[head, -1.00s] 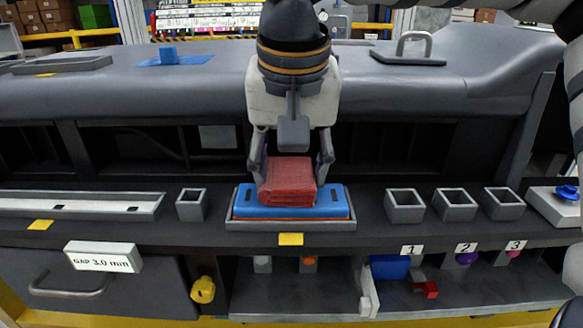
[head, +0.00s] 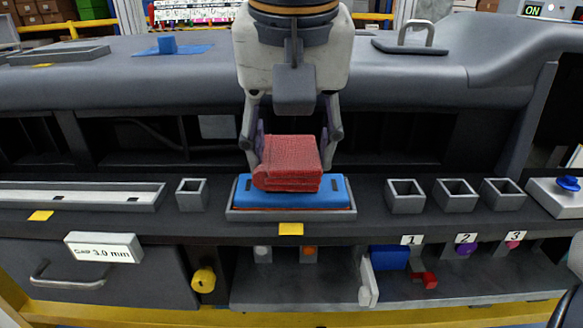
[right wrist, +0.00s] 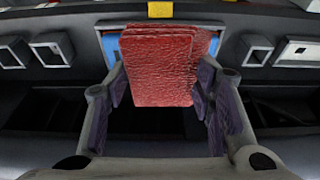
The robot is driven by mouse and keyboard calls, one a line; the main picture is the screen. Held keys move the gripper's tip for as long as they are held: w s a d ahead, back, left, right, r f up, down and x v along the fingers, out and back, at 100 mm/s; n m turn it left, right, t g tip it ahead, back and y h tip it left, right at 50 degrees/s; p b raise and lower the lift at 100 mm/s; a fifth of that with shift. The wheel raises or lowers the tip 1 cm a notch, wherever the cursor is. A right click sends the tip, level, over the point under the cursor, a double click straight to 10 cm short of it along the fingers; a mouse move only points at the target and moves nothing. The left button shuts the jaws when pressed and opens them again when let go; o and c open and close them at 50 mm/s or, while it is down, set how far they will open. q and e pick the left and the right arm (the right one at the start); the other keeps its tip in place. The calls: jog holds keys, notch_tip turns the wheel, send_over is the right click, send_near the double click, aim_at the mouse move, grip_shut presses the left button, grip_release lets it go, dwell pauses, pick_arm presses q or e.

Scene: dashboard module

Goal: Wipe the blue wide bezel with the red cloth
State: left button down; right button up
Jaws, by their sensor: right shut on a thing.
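The red cloth (head: 292,162) is a folded, textured block held between the fingers of my right gripper (head: 292,148). It also shows in the right wrist view (right wrist: 160,65), between the purple-grey finger pads (right wrist: 160,90). In the head view the cloth is in front of the rear part of the blue wide bezel (head: 330,199), which lies in a grey tray on the shelf. I cannot tell whether the cloth touches the bezel. The bezel's ends show beside the cloth in the right wrist view (right wrist: 112,44). My left gripper is not in view.
The grey tray (head: 290,215) has a yellow tag (head: 290,229) at its front. Square grey holders stand to its left (head: 191,193) and right (head: 405,196). A button box (head: 562,196) is at the far right. Below are a drawer (head: 100,275) and an open compartment.

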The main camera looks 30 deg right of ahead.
jog(key=shift+r, duration=0.95)
jog(key=shift+r, duration=0.1)
jog(key=shift+r, duration=1.45)
